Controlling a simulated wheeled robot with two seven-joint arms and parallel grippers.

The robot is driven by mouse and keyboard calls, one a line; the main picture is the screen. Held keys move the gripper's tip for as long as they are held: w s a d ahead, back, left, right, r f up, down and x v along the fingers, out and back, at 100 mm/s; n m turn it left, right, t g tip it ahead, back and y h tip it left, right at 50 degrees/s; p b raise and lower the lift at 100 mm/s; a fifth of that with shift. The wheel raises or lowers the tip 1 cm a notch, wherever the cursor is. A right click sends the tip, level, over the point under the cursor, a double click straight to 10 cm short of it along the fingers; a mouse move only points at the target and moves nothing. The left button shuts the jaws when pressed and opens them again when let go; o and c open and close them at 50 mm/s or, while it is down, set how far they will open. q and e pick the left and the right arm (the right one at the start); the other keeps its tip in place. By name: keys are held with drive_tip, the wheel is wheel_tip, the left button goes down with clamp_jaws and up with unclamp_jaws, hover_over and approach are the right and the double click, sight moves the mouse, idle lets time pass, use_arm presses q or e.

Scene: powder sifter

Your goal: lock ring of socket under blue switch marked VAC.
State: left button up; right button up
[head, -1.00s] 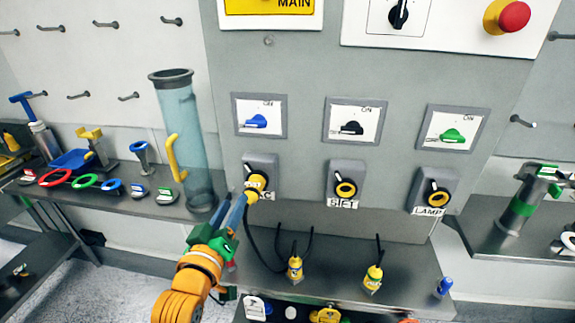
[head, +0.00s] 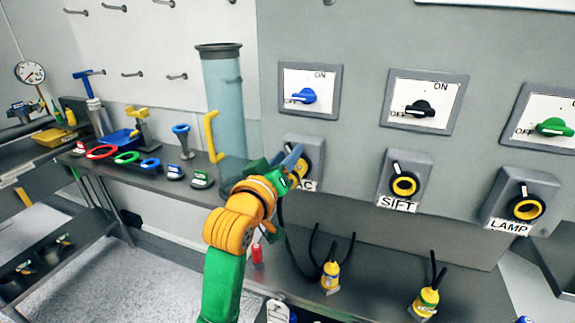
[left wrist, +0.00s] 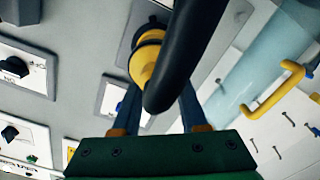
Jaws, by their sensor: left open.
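The blue switch (head: 304,96) is on a white plate on the grey cabinet, its handle lying sideways. Under it, the VAC socket (head: 318,152) is largely hidden by my left gripper (head: 292,166). In the left wrist view a yellow plug or ring part (left wrist: 145,62) shows at the socket, with a thick black cable (left wrist: 188,50) crossing in front. The blue fingers of my left gripper (left wrist: 162,92) are apart, one on each side of this yellow part. I cannot tell whether they touch it. The lock ring's position is not clear. My right gripper is not in view.
The SIFT (head: 404,184) and LAMP (head: 525,206) sockets are to the right. A clear blue cylinder (head: 228,120) with a yellow handle stands close left of the VAC socket. Yellow plugs (head: 331,275) with black cables stand on the lower shelf.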

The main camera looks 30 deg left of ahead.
use_arm(q)
drive_tip(key=shift+w+r, duration=0.1)
drive_tip(key=shift+r, duration=0.05)
drive_tip(key=shift+w, duration=0.1)
clamp_jaws()
